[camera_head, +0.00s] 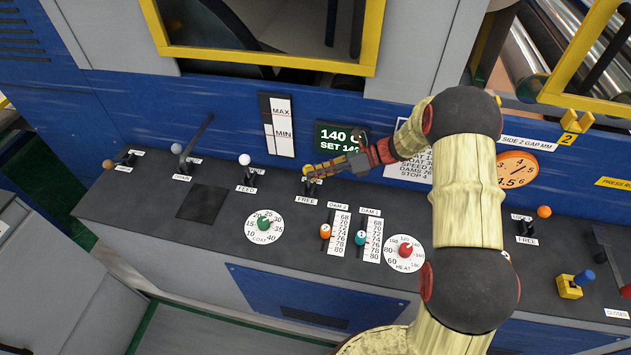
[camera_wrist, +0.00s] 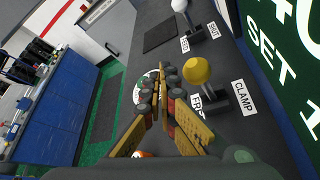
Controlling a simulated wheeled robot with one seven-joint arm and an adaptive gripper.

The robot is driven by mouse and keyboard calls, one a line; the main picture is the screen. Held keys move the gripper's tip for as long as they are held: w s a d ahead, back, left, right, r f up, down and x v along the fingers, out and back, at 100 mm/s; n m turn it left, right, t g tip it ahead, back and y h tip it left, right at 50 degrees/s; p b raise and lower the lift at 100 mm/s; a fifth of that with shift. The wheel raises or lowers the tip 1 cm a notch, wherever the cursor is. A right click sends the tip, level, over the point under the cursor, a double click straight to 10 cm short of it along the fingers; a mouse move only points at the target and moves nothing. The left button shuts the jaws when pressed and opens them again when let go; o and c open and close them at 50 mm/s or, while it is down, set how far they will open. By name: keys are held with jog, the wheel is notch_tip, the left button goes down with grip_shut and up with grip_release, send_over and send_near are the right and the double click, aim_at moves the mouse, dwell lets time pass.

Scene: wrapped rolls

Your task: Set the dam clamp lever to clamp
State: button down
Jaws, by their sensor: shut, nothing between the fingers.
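The dam clamp lever has a yellow knob (camera_wrist: 197,71) on a dark base (camera_wrist: 218,98), between a FREE label (camera_wrist: 196,101) and a CLAMP label (camera_wrist: 243,97). In the wrist view the knob shows toward the FREE side of the base; perspective makes its exact tilt hard to judge. In the head view the yellow knob (camera_head: 306,170) is partly hidden by my gripper (camera_head: 312,172), and the CLAMP label is hidden. My gripper (camera_wrist: 166,73) is shut and empty, its tips just left of the knob in the wrist view. I cannot tell whether they touch it.
A white-knobbed FEED lever (camera_head: 244,160) stands to the left. Two DAM sliders with an orange knob (camera_head: 325,231) and a teal knob (camera_head: 361,238) lie in front, right of a green dial (camera_head: 264,224). A dark display (camera_head: 340,137) is on the panel behind.

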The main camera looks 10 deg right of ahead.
jog(key=shift+r, duration=2.4)
jog(key=s+d+f+n+g+h, duration=0.2)
jog(key=s+n+h, duration=0.1)
jog(key=s+n, duration=0.35)
jog(key=s+d+f+n+g+h, duration=0.1)
jog(key=s+d+f+n+h, duration=0.15)
jog(key=s+n, duration=0.45)
jog(key=s+d+r+n+t+h+b, duration=0.2)
jog(key=s+r+n+t+h+b, duration=0.4)
jog(key=s+r+n, duration=0.6)
jog(key=s+r+h, duration=0.1)
jog(key=s+r, duration=0.3)
jog(key=s, duration=0.4)
jog(key=shift+d+n+t+h+b, duration=0.35)
jog(key=shift+d+t, duration=0.05)
jog(key=shift+d, duration=0.1)
